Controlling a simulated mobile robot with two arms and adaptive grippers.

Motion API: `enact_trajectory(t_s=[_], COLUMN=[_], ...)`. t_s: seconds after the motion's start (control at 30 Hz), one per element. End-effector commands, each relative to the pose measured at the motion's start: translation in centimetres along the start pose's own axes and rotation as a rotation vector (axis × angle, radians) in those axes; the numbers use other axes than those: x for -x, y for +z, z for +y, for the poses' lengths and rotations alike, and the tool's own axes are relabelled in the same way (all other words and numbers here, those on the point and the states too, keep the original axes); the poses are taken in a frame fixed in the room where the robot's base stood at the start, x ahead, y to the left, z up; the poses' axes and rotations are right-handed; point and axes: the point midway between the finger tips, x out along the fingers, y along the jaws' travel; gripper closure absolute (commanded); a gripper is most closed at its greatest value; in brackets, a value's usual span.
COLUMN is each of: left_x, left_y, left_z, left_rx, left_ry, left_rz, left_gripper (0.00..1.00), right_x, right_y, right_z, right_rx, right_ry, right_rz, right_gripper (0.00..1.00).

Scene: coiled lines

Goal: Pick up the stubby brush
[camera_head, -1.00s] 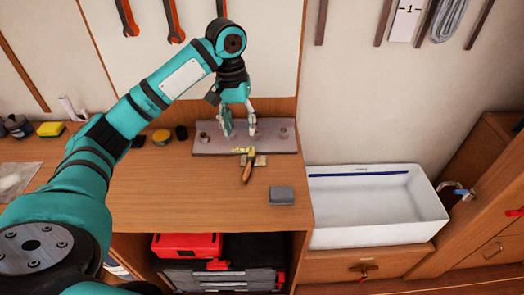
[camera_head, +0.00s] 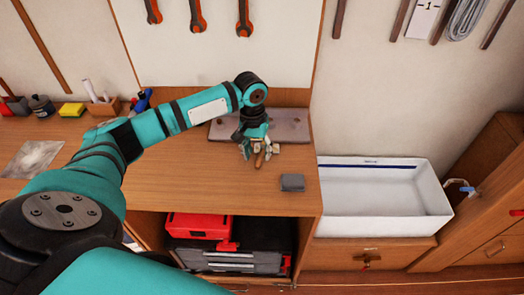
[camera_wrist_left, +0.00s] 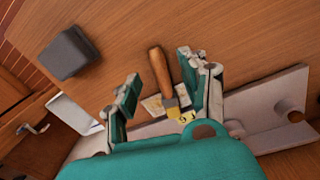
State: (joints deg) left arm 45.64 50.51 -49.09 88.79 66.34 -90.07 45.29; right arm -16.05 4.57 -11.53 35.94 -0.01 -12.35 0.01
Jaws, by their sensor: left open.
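The stubby brush, with a brown wooden handle (camera_wrist_left: 161,70) and a yellow part at its other end, lies on the wooden bench. In the head view only its handle (camera_head: 258,163) shows clearly; my gripper covers much of the rest. My left gripper (camera_head: 258,150) is over the brush, pointing down. In the left wrist view its two fingers stand apart (camera_wrist_left: 158,72), with the brush between them and no clear contact. The brush's yellow end is near my gripper's palm. My right gripper is not in view.
A grey block (camera_head: 292,183) sits on the bench right of the brush. A greyish board (camera_head: 290,125) with knobs lies behind my gripper. A white sink (camera_head: 385,200) is at the right. A yellow sponge (camera_head: 72,110) and containers stand at the far left.

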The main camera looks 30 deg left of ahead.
Motion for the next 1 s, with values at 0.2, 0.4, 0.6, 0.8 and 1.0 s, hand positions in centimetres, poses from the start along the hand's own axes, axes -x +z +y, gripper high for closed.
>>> enact_trajectory(t_s=[0.2, 0.4, 0.6, 0.8, 1.0], left_x=[-2.6, -2.9, -2.9, -2.9, -2.9], left_y=[0.0, 0.0, 0.0, 0.0, 0.0], left_z=[0.1, 0.1, 0.1, 0.1, 0.1], left_rx=[-0.001, -0.001, -0.001, -0.001, -0.001], left_ry=[-0.001, 0.000, 0.000, 0.000, 0.000], left_rz=[-0.001, 0.001, 0.001, 0.001, 0.001], left_gripper=[0.56, 0.56, 0.74, 1.00, 1.00], right_x=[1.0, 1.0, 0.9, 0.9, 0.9], right_y=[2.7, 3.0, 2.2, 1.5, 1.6], right_z=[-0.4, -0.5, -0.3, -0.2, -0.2], right_rx=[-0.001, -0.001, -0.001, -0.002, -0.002], right_ry=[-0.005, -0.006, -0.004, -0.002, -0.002], right_rz=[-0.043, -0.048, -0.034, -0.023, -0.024], right_gripper=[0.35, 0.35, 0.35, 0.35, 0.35])
